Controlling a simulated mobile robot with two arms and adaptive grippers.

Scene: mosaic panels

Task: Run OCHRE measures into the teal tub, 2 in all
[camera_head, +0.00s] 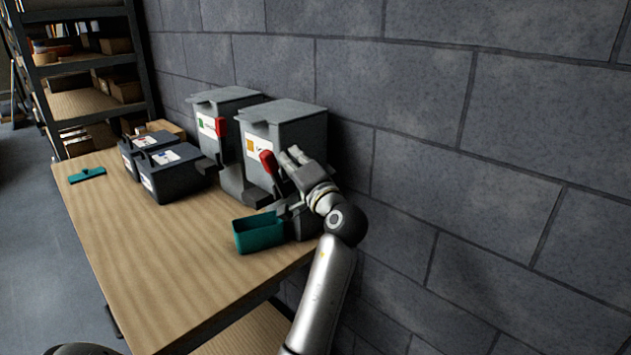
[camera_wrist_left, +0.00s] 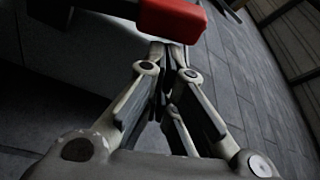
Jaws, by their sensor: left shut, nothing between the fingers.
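The teal tub (camera_head: 258,236) is an open box near the table's front right edge, upright, in front of the grey dispenser with an ochre label (camera_head: 283,122). A dark grey part beside the tub (camera_head: 299,217) is partly hidden by my arm. That dispenser has a red lever (camera_head: 267,160) on its front, tilted. My left gripper (camera_head: 293,157) is just right of the lever, shut and empty. In the left wrist view its closed fingertips (camera_wrist_left: 172,52) are just below the red lever end (camera_wrist_left: 172,18); I cannot tell whether they touch. My right gripper is not in view.
A second grey dispenser with a green label (camera_head: 226,100) and red lever stands to the left. Dark labelled bins (camera_head: 172,180) stand left of it. A flat teal tool (camera_head: 87,175) lies at the far left. The wooden tabletop (camera_head: 160,245) is clear in front; a block wall is behind.

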